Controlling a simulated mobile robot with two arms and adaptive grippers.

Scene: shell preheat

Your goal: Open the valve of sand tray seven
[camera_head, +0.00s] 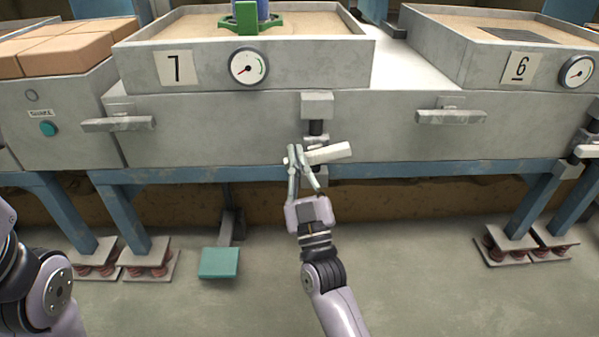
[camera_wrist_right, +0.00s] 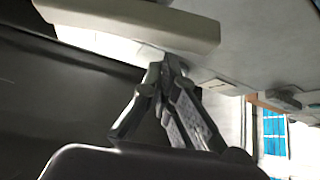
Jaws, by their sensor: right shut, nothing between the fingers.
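Sand tray seven (camera_head: 300,50) is the grey tray with a "7" plate (camera_head: 176,67) and a round gauge (camera_head: 249,68) on its front. Below it hangs a valve with a grey block (camera_head: 317,105), a dark stem and a white bar handle (camera_head: 333,153) that points right and slightly up. My right gripper (camera_head: 296,156) is at the handle's left end, fingertips together and empty. In the right wrist view, the closed fingertips (camera_wrist_right: 170,68) are just by the pale handle (camera_wrist_right: 125,20); I cannot tell whether they touch. My left gripper is out of view.
Tray six (camera_head: 500,52) stands right, with its own white valve handle (camera_head: 586,151). Two bar handles (camera_head: 118,124) (camera_head: 450,117) stick out from the front panel. A green pedal (camera_head: 219,262) is near the floor. A blue beam (camera_head: 420,169) runs beneath the panel.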

